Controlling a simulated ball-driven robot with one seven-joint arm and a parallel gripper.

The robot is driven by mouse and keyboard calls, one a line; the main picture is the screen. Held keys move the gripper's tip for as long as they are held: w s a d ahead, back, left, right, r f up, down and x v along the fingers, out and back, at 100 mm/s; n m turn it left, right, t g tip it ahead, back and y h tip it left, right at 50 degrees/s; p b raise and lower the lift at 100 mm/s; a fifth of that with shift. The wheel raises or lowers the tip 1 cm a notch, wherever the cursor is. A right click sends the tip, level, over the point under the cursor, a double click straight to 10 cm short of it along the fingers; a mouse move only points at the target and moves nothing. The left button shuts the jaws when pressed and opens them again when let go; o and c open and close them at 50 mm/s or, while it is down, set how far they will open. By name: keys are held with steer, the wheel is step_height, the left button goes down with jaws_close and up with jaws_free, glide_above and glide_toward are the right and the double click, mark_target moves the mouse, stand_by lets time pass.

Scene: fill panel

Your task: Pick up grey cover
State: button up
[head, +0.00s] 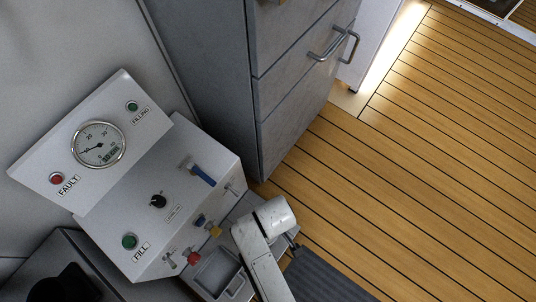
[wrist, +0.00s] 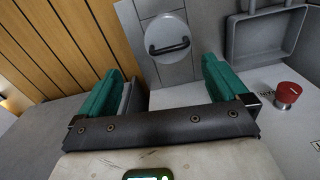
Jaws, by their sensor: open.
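The grey cover (wrist: 166,32) is a round grey disc with a dark bar handle, at the top middle of the wrist view. It lies on a grey panelled surface. My gripper (wrist: 164,80) is open, with its two green-padded fingers wide apart and nothing between them. The cover shows beyond the fingers, apart from them. In the head view, my white arm (head: 265,245) is at the bottom middle; I cannot make out the cover or the fingers there.
A white control panel (head: 130,205) with a gauge, buttons and valves stands at left. A red knob (wrist: 287,92) and a grey recessed tray (wrist: 265,38) lie right of the gripper. A grey drawer cabinet (head: 290,85) stands behind. Wooden floor (head: 430,170) is clear at right.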

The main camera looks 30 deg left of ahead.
steer(key=shift+n, duration=0.5)
steer(key=f+b, duration=0.1)
steer(key=f, duration=0.1)
steer(key=a+f+b, duration=0.1)
steer(key=f, duration=0.1)
steer(key=s+a+f+b, duration=0.1)
steer(key=f, duration=0.2)
steer(key=shift+f, duration=0.1)
steer(key=f+b, duration=0.1)
steer(key=f, duration=0.1)
steer(key=f+b, duration=0.4)
steer(key=shift+w+a, duration=0.15)
steer(key=shift+a, duration=0.15)
steer(key=shift+c, duration=0.4)
steer(key=c, duration=0.9)
